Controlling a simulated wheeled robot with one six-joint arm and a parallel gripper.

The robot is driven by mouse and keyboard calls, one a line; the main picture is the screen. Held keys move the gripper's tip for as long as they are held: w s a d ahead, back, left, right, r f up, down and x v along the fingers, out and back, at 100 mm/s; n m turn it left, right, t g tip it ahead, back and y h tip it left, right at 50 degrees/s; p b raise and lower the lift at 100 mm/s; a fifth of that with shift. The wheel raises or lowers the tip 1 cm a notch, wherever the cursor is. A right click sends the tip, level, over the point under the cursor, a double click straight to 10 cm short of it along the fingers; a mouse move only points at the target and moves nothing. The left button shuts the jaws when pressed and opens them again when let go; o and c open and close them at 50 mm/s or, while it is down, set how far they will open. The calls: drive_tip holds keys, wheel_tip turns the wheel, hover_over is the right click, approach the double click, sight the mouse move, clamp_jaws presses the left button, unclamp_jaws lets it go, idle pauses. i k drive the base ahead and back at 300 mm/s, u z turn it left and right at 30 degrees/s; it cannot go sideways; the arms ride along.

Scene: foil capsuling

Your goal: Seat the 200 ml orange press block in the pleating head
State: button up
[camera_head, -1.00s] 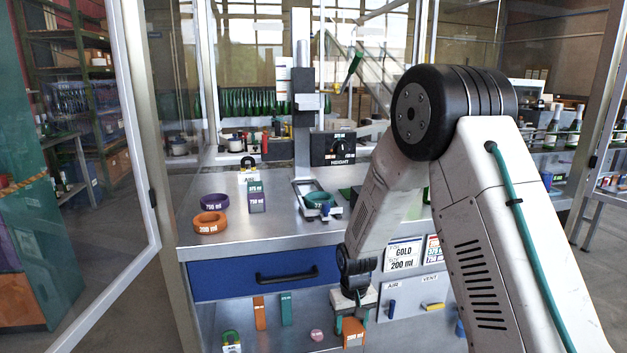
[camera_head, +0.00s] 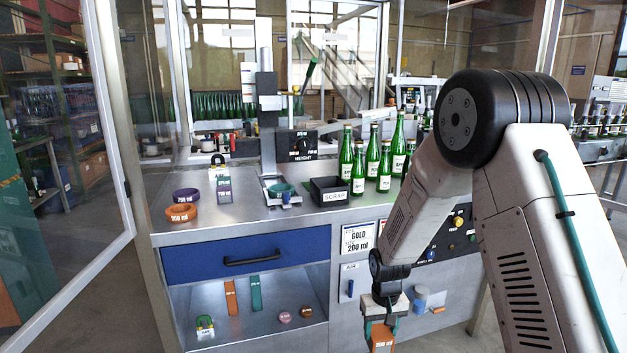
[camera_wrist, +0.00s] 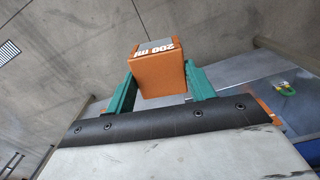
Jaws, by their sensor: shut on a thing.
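My gripper (camera_head: 382,322) is shut on the orange press block (camera_head: 382,337), held in front of the bench, below its top. In the wrist view the block (camera_wrist: 160,75) sits between the two green fingers and its face reads "200 ml". On the bench stands a grey column machine (camera_head: 267,130) with a black HEIGHT box (camera_head: 303,146); a green ring (camera_head: 281,190) sits in the fixture at its foot. I cannot tell for certain which part is the pleating head.
An orange 200 ml ring (camera_head: 181,212) and a purple ring (camera_head: 186,194) lie at the bench's left. A SCRAP bin (camera_head: 329,192) and several green bottles (camera_head: 372,158) stand right of the column. Below the blue drawer (camera_head: 247,253), a shelf holds strips and small parts. An open door frame (camera_head: 115,130) stands left.

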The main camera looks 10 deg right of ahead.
sight(266, 103)
drive_tip(key=z, duration=1)
drive_tip(key=i, duration=1.25)
drive_tip(key=u, duration=1.5)
